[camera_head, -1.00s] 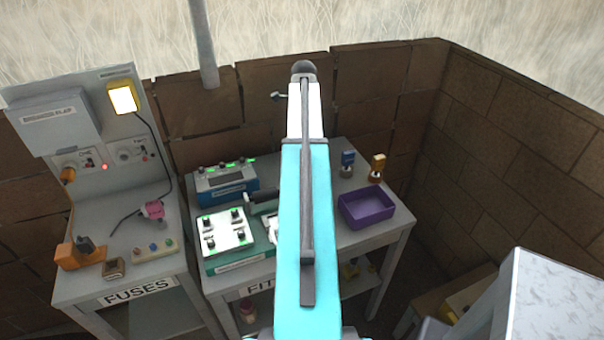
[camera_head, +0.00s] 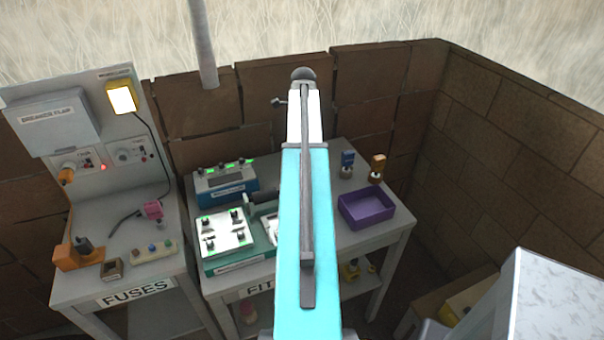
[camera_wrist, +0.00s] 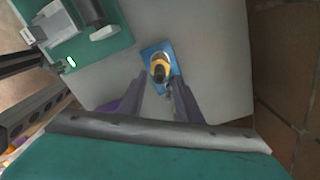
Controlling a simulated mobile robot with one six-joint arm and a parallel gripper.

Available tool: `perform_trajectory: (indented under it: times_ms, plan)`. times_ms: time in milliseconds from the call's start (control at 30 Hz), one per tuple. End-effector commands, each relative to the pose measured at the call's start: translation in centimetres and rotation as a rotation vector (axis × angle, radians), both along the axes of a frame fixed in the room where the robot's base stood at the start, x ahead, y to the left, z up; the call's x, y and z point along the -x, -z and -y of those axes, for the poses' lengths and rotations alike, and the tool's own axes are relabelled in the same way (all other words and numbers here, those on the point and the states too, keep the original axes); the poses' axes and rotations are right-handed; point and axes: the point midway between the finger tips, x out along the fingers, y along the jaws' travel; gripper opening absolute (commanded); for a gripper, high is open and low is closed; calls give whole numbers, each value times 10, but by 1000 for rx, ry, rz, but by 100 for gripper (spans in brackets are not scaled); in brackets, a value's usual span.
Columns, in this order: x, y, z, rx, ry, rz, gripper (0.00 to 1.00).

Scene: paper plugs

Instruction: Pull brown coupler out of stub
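The brown coupler (camera_head: 378,163) stands upright in its stub (camera_head: 375,178) at the back right of the fittings table. A blue coupler (camera_head: 347,158) stands in a similar stub just left of it. In the wrist view, my gripper (camera_wrist: 160,88) has its two fingers apart with nothing between them. Ahead of the fingertips is a blue piece with a yellow ring and dark centre (camera_wrist: 160,68); I cannot tell which fitting it is. The brown coupler cannot be made out for certain there. In the head view, my arm hides my gripper.
A purple tray (camera_head: 345,209) lies in front of the couplers. A green device (camera_head: 222,262) and a blue device (camera_head: 203,197) stand left of my arm. The fuses table (camera_head: 80,290) is further left. A brick wall (camera_head: 500,150) closes off the right side.

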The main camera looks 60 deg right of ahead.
Motion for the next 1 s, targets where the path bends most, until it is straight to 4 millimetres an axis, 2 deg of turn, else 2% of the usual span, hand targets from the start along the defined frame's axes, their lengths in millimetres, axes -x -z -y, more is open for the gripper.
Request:
perform_trajectory:
  times_ms: [500,867,1000]
  plan:
    - [0,17,0,-1,-1,0,32]
    - [0,18,0,0,-1,0,32]
    - [0,18,-1,0,-1,0,8]
